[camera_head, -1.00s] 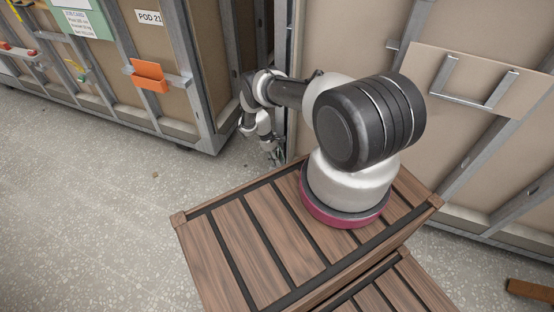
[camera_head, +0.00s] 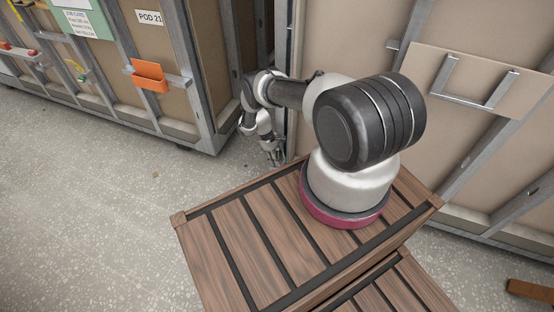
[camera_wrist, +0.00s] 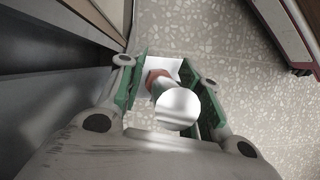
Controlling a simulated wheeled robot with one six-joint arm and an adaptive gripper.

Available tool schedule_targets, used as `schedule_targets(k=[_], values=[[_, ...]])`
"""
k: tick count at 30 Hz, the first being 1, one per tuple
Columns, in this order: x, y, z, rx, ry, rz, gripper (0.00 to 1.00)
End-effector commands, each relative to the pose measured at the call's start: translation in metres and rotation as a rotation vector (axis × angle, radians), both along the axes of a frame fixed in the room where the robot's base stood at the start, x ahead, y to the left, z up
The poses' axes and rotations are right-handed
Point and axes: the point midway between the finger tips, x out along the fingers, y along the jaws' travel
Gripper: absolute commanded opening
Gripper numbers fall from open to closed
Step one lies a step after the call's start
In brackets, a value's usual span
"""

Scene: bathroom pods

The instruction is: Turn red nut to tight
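In the wrist view, a reddish-brown ring, which looks like the red nut (camera_wrist: 154,77), sits around a pale pipe (camera_wrist: 178,106) whose bright round end faces the camera. My gripper (camera_wrist: 166,82) has green finger pads on both sides of the pipe and nut. The fingers are apart, with a visible gap on the left; the right pad is close to the pipe, and contact there cannot be told. In the head view, my gripper (camera_head: 271,156) is small and low beside the pod gap; the nut cannot be made out there.
A white patch (camera_wrist: 158,66) lies behind the nut over speckled floor (camera_wrist: 185,25). A dark panel wall (camera_wrist: 45,45) is close on the left. The head view shows a pod with an orange holder (camera_head: 148,76), a pod wall (camera_head: 350,40) at right, and open floor (camera_head: 90,200) at left.

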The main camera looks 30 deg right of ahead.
Motion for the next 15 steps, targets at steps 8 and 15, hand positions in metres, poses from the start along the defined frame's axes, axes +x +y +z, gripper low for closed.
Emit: schedule_targets(k=[8,15], values=[[0.017,0.007,0.039,0.001,-0.004,0.002,0.34],[0.033,0.017,0.087,0.0,-0.002,0.0,0.34]])
